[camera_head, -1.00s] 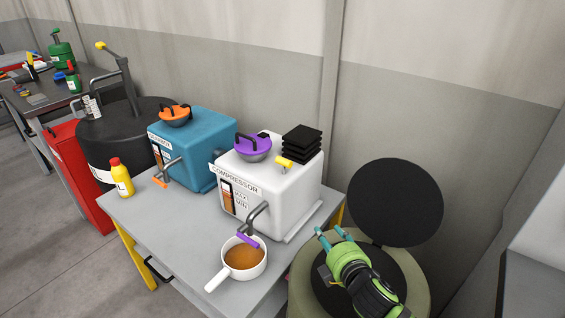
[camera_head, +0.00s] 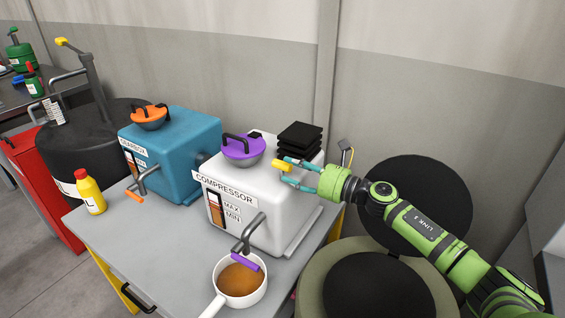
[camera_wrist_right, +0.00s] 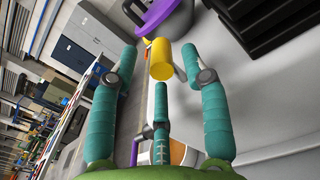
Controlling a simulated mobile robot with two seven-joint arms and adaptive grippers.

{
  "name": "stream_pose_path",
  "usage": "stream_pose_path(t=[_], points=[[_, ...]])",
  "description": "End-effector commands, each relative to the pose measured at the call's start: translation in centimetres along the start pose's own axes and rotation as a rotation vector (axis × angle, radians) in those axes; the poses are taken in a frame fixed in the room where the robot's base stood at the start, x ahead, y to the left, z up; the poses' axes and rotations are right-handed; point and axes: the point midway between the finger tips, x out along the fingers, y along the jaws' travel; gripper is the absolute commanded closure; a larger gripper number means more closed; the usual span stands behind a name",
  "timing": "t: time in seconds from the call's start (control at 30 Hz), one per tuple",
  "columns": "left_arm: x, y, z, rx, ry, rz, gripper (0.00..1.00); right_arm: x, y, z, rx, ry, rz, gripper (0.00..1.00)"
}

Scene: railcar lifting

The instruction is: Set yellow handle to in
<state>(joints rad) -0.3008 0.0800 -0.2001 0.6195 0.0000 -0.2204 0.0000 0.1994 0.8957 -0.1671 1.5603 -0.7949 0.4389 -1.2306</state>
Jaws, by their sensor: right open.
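A yellow handle (camera_head: 278,164) sticks out at the top of the white compressor (camera_head: 238,190), beside the purple-topped filler cap (camera_head: 243,149). My right gripper (camera_head: 289,171) reaches in from the right and is open, with its teal fingers around the handle. In the right wrist view the yellow handle (camera_wrist_right: 161,60) lies between the fingertips of the gripper (camera_wrist_right: 160,62), with gaps at both sides; contact cannot be told. My left gripper is not in view.
Black plates (camera_head: 299,138) are stacked on the compressor close behind the gripper. A white pan of brown liquid (camera_head: 240,281) stands under the purple-handled tap. A blue gearbox (camera_head: 178,150) and a yellow bottle (camera_head: 90,192) stand left.

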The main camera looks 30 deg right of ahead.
Motion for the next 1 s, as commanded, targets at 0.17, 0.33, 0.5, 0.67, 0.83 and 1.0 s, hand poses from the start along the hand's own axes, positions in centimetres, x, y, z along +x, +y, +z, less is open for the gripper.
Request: stream_pose_path(t=[0.17, 0.33, 0.5, 0.67, 0.83, 1.0], points=[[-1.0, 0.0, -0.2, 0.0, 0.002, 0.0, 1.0, 2.3, 0.1, 0.3, 0.002, -0.003, 0.0, 0.53], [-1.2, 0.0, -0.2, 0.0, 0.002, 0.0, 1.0, 3.4, 0.1, 0.1, 0.003, -0.001, 0.001, 0.53], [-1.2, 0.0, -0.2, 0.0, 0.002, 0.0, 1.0, 3.5, 0.1, -0.1, 0.003, 0.001, 0.001, 0.53], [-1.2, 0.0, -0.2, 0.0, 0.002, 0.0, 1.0, 3.5, 0.1, -0.1, 0.003, 0.0, 0.001, 0.73], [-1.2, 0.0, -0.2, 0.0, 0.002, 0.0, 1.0, 3.5, 0.1, 0.0, 0.003, 0.0, 0.001, 1.0], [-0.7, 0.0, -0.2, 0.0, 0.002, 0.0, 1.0, 3.5, 0.0, -0.4, 0.002, -0.001, 0.001, 1.0]])
